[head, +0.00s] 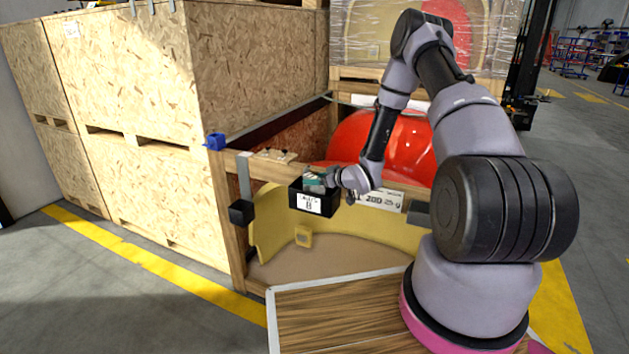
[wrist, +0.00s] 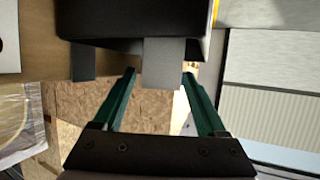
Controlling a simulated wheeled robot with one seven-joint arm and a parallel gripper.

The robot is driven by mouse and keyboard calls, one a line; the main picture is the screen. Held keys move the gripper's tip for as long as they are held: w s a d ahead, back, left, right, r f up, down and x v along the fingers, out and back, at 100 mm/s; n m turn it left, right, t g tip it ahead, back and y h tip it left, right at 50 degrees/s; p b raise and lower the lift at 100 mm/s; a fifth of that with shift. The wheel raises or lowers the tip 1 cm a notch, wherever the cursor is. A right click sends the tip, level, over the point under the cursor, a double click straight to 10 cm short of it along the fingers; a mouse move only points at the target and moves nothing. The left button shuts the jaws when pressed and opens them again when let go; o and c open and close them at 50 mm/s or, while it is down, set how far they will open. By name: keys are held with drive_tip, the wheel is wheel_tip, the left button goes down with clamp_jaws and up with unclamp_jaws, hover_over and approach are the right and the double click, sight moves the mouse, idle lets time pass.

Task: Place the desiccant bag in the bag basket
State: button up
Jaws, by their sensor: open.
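The bag basket (head: 314,202) is a small black box with a white label on its front. It hangs on the wooden frame's front rail in the head view. My gripper (head: 314,179) is at the basket's top, with its green fingers over the opening; touching or apart, I cannot tell. In the wrist view my gripper (wrist: 159,75) is open with nothing held between the fingers. The black basket (wrist: 135,20) fills the top there, with grey straps by the fingertips. I cannot make out the desiccant bag for certain; the basket's inside is hidden.
A white printed panel (head: 380,201) is on the rail right of the basket. A red nosecone (head: 400,137) and a yellow curved part (head: 268,228) sit in the frame. Large wooden crates (head: 120,110) stand left. A wooden-topped surface (head: 335,318) is in front.

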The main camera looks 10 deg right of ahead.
drive_tip(key=v, duration=1.1)
drive_tip(key=w+d+r+m+g+h, duration=0.15)
drive_tip(key=d+r+h, duration=0.3)
drive_tip(key=r, duration=0.75)
drive_tip(key=s+d+r+m+h, duration=0.1)
drive_tip(key=s+r+m+h, duration=0.1)
drive_tip(key=s+r, duration=0.35)
drive_tip(key=s+d+r+m+h, duration=0.1)
drive_tip(key=s+r+m, duration=0.1)
drive_tip(key=r, duration=0.6)
drive_tip(key=s+a+r+m+g, duration=0.1)
drive_tip(key=s+r, duration=0.3)
drive_tip(key=s, duration=0.4)
drive_tip(key=s+a+r+m+g+y, duration=0.1)
drive_tip(key=s+a+r+m, duration=0.1)
drive_tip(key=s, duration=0.6)
drive_tip(key=s+a+r+m+g+y, duration=0.1)
drive_tip(key=s+a+r+m, duration=0.1)
drive_tip(key=s+r, duration=0.4)
drive_tip(key=s+a, duration=0.1)
drive_tip(key=s, duration=0.2)
drive_tip(key=shift+a+r, duration=0.3)
drive_tip(key=shift+a, duration=0.05)
drive_tip(key=shift+w, duration=0.1)
drive_tip(key=shift+c, duration=0.3)
